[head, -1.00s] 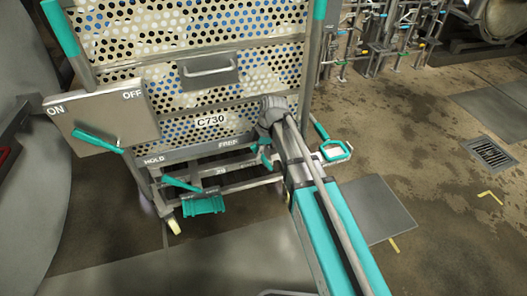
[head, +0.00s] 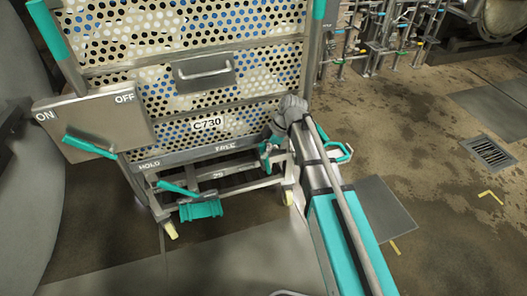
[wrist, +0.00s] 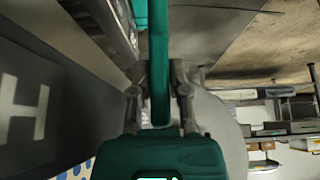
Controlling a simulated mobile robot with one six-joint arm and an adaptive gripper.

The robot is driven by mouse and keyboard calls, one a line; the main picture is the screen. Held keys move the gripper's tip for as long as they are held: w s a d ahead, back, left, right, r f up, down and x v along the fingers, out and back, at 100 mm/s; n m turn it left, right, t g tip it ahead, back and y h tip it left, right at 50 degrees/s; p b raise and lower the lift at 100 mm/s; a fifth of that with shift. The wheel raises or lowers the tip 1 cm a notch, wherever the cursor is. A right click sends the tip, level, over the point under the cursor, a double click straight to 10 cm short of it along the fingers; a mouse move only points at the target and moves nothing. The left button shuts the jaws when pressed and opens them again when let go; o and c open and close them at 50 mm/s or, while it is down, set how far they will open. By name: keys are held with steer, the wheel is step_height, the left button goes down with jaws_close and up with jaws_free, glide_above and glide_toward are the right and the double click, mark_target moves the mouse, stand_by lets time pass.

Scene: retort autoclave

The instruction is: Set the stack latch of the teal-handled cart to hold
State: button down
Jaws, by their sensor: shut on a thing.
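The cart (head: 190,90) stands ahead in the head view, with a perforated front, a C730 plate and teal posts. Its lower bar (head: 185,158) reads HOLD at left and FREE at right. My gripper (head: 266,155) is low at the cart's right front, beside the FREE end. In the wrist view my gripper (wrist: 160,90) is shut on a teal lever (wrist: 159,50), which runs upright between the two grey fingers. My arm hides part of the cart's lower right corner.
An ON/OFF box (head: 95,120) with a teal lever (head: 90,147) is at left. A teal pedal (head: 200,210) sits low on the cart. A teal loop (head: 340,152) shows right of my arm. Pipes (head: 385,35) stand behind; the floor at right is open.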

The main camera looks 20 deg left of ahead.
steer(key=c, duration=0.9)
jaws_free()
steer(key=shift+a, duration=0.1)
